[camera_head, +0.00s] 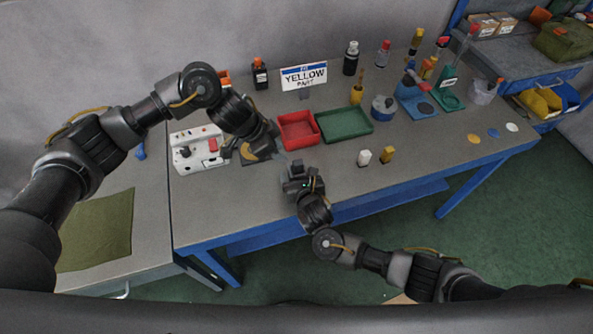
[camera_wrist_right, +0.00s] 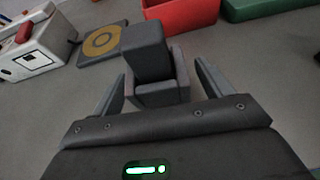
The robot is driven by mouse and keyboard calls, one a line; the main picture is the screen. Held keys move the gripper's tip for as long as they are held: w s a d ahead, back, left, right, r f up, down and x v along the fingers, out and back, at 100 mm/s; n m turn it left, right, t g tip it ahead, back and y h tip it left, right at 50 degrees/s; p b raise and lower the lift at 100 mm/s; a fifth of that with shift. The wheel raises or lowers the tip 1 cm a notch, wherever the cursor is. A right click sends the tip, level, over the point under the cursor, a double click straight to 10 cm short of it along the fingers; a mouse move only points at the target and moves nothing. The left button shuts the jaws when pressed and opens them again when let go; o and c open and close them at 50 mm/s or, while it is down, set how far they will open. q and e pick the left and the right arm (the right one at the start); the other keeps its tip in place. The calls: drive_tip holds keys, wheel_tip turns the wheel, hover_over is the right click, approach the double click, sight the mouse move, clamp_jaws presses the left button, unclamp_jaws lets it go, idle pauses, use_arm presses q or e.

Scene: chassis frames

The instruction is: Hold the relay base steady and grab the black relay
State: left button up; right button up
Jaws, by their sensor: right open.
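The black relay (camera_wrist_right: 146,50) is a dark block standing upright in the grey relay base (camera_wrist_right: 158,94) on the table. In the head view the relay (camera_head: 296,166) is small and partly merges with my right gripper (camera_head: 299,185). In the right wrist view my right gripper (camera_wrist_right: 163,90) is open, with one finger on each side of the relay base and a gap showing at both sides. My left gripper (camera_head: 252,150) is open and empty above a dark mat with a yellow ring (camera_wrist_right: 103,41), left of the relay, and does not touch the base.
A white control box (camera_head: 197,150) stands left of the mat. A red tray (camera_head: 298,130) and a green tray (camera_head: 344,123) lie behind the relay. The table's front edge is close to my right gripper.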

drive_tip(key=shift+x, duration=1.1)
drive_tip(key=c, duration=1.1)
